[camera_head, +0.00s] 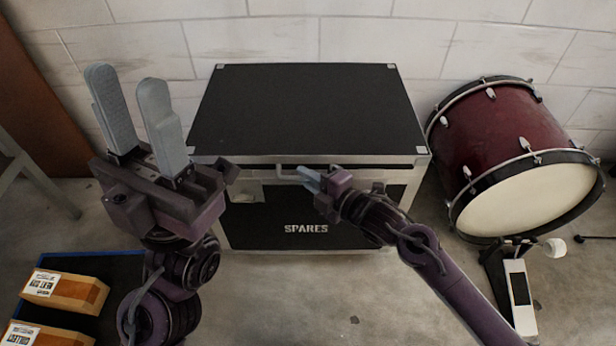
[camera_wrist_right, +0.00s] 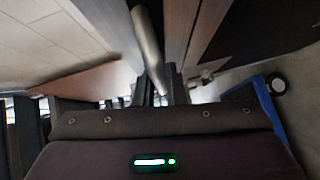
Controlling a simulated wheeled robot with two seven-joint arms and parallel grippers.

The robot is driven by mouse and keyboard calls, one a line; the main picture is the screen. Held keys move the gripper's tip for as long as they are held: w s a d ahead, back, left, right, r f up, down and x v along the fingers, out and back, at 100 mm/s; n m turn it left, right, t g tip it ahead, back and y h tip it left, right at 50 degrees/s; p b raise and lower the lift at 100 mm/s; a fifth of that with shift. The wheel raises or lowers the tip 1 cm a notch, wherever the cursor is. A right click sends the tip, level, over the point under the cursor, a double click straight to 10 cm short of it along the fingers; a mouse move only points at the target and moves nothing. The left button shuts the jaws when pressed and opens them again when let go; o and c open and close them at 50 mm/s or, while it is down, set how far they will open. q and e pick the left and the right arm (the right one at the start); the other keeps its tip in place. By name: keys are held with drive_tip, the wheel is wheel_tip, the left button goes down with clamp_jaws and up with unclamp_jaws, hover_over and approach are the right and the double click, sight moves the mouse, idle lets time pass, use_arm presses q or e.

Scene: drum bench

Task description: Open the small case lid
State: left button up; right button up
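The black case with silver edges (camera_head: 305,110) stands against the wall, marked SPARES on its front. Its lid is down. A metal handle bar (camera_head: 287,179) runs along the upper front edge. My right gripper (camera_head: 308,179) is at this bar, its fingertips against or around it. A grey bar (camera_wrist_right: 147,40) shows close to the fingers in the right wrist view, but whether they grip it is unclear. My left gripper (camera_head: 127,92) is raised left of the case, fingers upward, apart and empty.
A dark red bass drum (camera_head: 515,150) with a pedal (camera_head: 517,290) stands at the right. A blue-edged tray (camera_head: 125,262) with cardboard boxes (camera_head: 65,290) lies at the lower left. A grey stand leg (camera_head: 40,180) is at the far left. Floor before the case is clear.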

clamp_jaws()
